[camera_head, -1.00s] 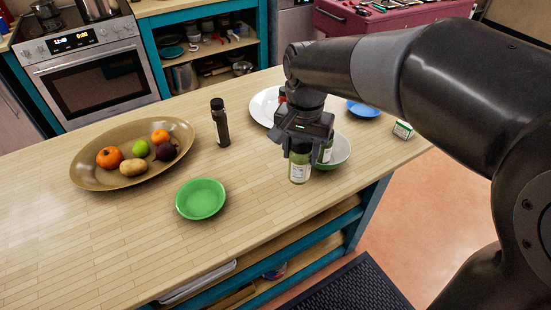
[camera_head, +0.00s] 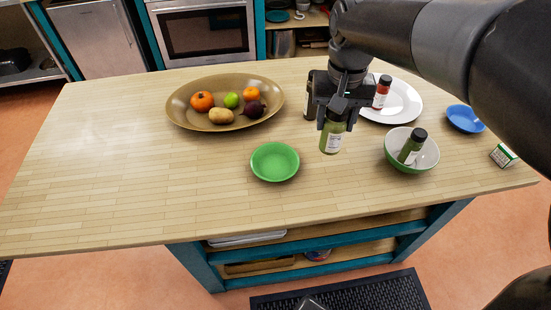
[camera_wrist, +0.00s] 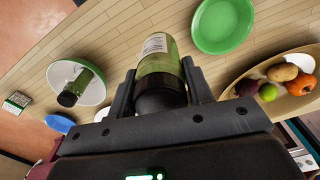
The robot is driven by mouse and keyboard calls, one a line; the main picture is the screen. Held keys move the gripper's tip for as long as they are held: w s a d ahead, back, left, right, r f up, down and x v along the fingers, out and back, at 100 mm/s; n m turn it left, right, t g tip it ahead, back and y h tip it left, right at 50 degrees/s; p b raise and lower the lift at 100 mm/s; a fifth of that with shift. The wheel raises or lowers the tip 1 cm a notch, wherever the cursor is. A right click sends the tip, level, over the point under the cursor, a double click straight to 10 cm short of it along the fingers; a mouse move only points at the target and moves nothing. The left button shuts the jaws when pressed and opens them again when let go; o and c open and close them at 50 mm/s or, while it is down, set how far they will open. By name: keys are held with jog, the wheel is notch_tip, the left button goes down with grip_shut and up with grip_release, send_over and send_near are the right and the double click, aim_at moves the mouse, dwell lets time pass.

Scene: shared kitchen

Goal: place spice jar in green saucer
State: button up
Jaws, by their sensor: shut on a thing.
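My gripper (camera_head: 337,112) is shut on a spice jar (camera_head: 332,138) with green contents, a white label and a black cap. The jar hangs upright below my gripper, above the counter and right of the green saucer (camera_head: 275,162). In the wrist view the held jar (camera_wrist: 158,58) sits between the fingers, cap end toward the palm. The green saucer (camera_wrist: 222,24) also shows there, apart from the jar and empty. A second green spice jar (camera_head: 411,149) leans in a green-and-white bowl (camera_head: 430,163) to the right.
A brown oval platter (camera_head: 180,112) with fruit and a potato lies left of my gripper. A white plate (camera_head: 405,103) bears a red jar (camera_head: 382,92). A dark bottle (camera_head: 309,100) stands partly behind my gripper. A blue saucer (camera_head: 465,119) and a small box (camera_head: 503,155) are far right. The left counter is clear.

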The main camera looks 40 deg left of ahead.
jog(key=shift+n, duration=0.3)
jog(key=shift+s+a+f, duration=0.85)
jog(key=shift+a+f, duration=0.95)
jog(key=shift+a, duration=0.2)
jog(key=shift+s+a+f, duration=0.85)
jog(key=shift+a+f, duration=1)
jog(key=shift+a, duration=0.15)
jog(key=shift+s+a+f, duration=0.85)
jog(key=shift+a+f, duration=0.95)
jog(key=shift+a, duration=0.2)
jog(key=o, duration=1.1)
jog(key=shift+f, duration=0.15)
notch_tip(320, 180, up, 12)
jog(key=shift+r, duration=0.15)
jog(key=shift+d, duration=0.1)
